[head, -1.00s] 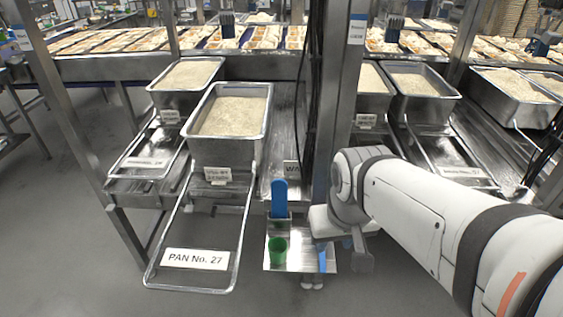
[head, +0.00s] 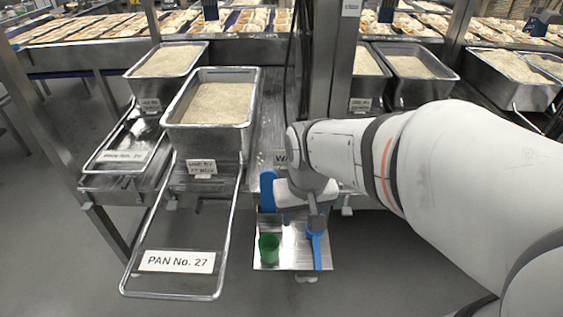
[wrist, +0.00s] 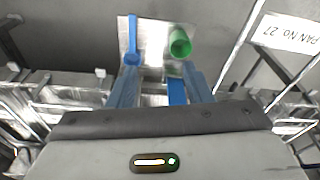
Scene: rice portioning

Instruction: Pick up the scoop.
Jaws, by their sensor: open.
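A small steel tray (head: 292,262) carries a green cup (head: 268,247) on its left and a long blue tool (head: 317,250) on its right. The blue tool has a rounded end and a straight handle, and looks like the scoop. In the wrist view, the blue tool (wrist: 132,38) lies beyond the left fingertip and the green cup (wrist: 180,42) beyond the right one. My gripper (wrist: 160,72) is open and empty, its blue fingers pointing towards the tray. In the head view my arm and wrist partly hide it, and I cannot tell its exact height.
An upright blue piece (head: 268,190) stands at the tray's back edge. A rice pan (head: 212,105) sits left of it, behind a rail frame labelled PAN No. 27 (head: 178,261). A steel post (head: 333,60) stands behind my wrist. The floor in front is clear.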

